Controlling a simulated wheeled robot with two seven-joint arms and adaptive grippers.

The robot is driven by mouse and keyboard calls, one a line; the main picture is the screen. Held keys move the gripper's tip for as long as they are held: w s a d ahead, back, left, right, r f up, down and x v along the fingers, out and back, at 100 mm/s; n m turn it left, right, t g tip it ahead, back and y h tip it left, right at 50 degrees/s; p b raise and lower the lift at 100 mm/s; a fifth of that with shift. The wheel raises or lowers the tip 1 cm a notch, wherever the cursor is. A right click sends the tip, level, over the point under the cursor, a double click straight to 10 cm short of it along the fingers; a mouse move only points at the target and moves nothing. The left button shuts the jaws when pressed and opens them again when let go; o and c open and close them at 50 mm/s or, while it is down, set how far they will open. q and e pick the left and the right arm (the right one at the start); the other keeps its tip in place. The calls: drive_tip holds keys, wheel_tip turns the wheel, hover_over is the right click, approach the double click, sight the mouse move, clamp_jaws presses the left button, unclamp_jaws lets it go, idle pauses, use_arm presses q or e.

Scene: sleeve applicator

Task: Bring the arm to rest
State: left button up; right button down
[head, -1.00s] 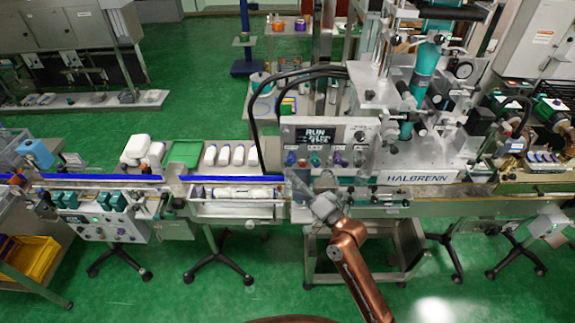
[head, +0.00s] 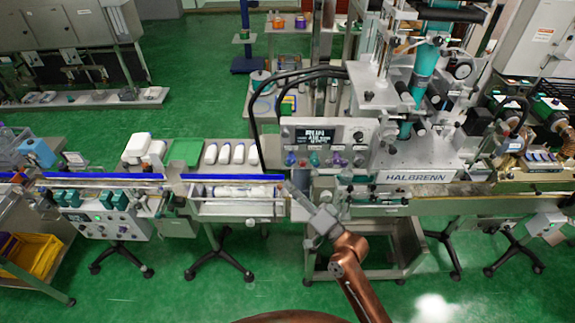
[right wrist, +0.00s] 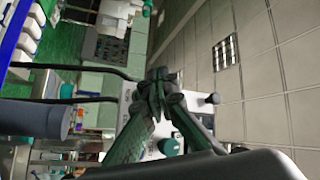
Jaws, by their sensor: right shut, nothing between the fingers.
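My right arm comes up from the bottom of the head view, copper-coloured with a grey wrist. Its gripper (head: 298,196) is in front of the sleeve applicator (head: 418,178), the machine marked HALBRENN, just below its control panel (head: 325,140). In the right wrist view the dark fingers (right wrist: 157,82) meet at their tips with nothing between them. The panel with its knobs (right wrist: 200,98) shows behind the fingers there. My left gripper is in neither view.
A conveyor with a blue rail (head: 232,178) runs to the left of the gripper. A tray (head: 238,207) holding white bottles hangs at its front. White bottles and a green tray (head: 186,152) stand behind it. A yellow bin (head: 40,258) is at the lower left. Green floor is open in front.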

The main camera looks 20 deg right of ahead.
idle(0.6)
drive_tip(key=w+d+f+g+h+b, duration=0.1)
drive_tip(key=d+f+g+h+b, duration=0.15)
drive_tip(key=f, duration=1.35)
drive_tip(key=w+d+f+g+h+b, duration=0.15)
drive_tip(key=d+f, duration=0.25)
drive_tip(key=f, duration=1.2)
drive_tip(key=s+d+f+n+g+h+b, duration=0.15)
drive_tip(key=s+f, duration=0.25)
drive_tip(key=f, duration=0.5)
drive_tip(key=s+d+f+g+h+b, duration=0.1)
drive_tip(key=s+d+f, duration=0.15)
drive_tip(key=f, duration=0.65)
drive_tip(key=s+d+f+g+h+b, duration=0.15)
drive_tip(key=s+f, duration=0.25)
drive_tip(key=f, duration=0.6)
drive_tip(key=s+d+f+n+g+h+b, duration=0.1)
drive_tip(key=s+d+f+g+b, duration=0.1)
drive_tip(key=s+f, duration=0.85)
drive_tip(key=s+d+f+n+g+b, duration=0.2)
drive_tip(key=s+f+g, duration=0.1)
drive_tip(key=s+f, duration=0.8)
drive_tip(key=s+f+n+g+b, duration=0.1)
drive_tip(key=s+f+g, duration=0.1)
drive_tip(key=s+f, duration=0.4)
drive_tip(key=s+f+n+g+b, duration=0.2)
drive_tip(key=s+f, duration=0.3)
drive_tip(key=s, duration=1.2)
drive_tip(key=shift+s+d+f+h, duration=0.3)
drive_tip(key=shift+f+h, duration=0.1)
